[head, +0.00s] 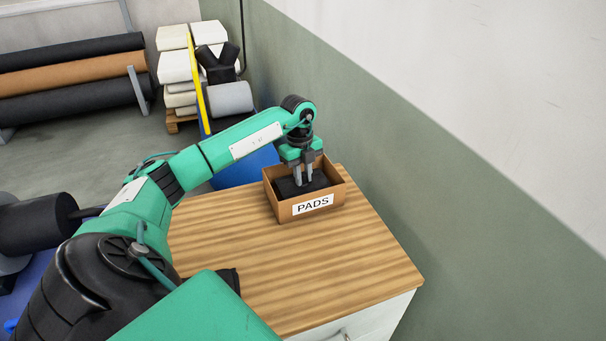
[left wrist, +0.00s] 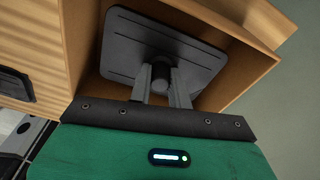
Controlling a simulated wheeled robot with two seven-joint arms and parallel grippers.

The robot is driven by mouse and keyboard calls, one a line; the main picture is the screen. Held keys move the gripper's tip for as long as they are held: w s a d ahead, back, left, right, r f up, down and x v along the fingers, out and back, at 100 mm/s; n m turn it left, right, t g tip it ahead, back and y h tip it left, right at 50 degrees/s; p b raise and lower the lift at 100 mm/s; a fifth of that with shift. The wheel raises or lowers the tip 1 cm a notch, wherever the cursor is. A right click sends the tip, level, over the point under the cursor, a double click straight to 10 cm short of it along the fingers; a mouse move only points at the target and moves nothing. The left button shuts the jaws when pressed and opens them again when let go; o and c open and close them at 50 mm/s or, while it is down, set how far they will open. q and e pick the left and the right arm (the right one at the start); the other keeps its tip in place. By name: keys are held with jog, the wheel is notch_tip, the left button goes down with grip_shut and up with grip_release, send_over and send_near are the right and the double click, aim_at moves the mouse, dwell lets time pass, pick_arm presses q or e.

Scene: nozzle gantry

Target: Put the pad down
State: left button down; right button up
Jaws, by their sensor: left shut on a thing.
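The pad (head: 287,189) is a dark, flat rectangular plate with rounded corners and a round knob in its middle. It is within the walls of the open brown box (head: 272,200) labelled PADS. My left gripper (head: 303,181) points down into the box and is shut on the pad's knob. The left wrist view shows the pad (left wrist: 125,50) between the box walls (left wrist: 255,75), with the fingers (left wrist: 162,80) on either side of the knob. I cannot tell whether the pad touches the box floor. My right gripper is not in view.
The box stands at the far end of a wooden table top (head: 300,260), close to the green and white wall (head: 400,160). A dark item (head: 229,279) lies on the table, partly hidden by my arm. The middle of the table is clear. Dark and brown rolls (head: 70,75) lie behind.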

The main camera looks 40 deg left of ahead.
pick_arm(q)
jog(key=shift+f, duration=0.6)
jog(key=c, duration=1.3)
grip_release()
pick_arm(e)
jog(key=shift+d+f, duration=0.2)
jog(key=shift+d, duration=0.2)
pick_arm(q)
jog(key=shift+r, duration=0.1)
jog(key=shift+r, duration=0.25)
notch_tip(320, 180, up, 12)
jog(key=a+b, duration=0.1)
jog(key=b, duration=0.1)
jog(key=shift+w+a+r+b, duration=0.2)
jog(key=shift+r+b, duration=0.05)
jog(key=shift+b, duration=0.15)
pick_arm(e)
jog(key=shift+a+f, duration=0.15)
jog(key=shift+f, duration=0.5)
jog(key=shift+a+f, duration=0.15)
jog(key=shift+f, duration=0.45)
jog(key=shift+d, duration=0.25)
pick_arm(q)
jog(key=shift+r, duration=0.1)
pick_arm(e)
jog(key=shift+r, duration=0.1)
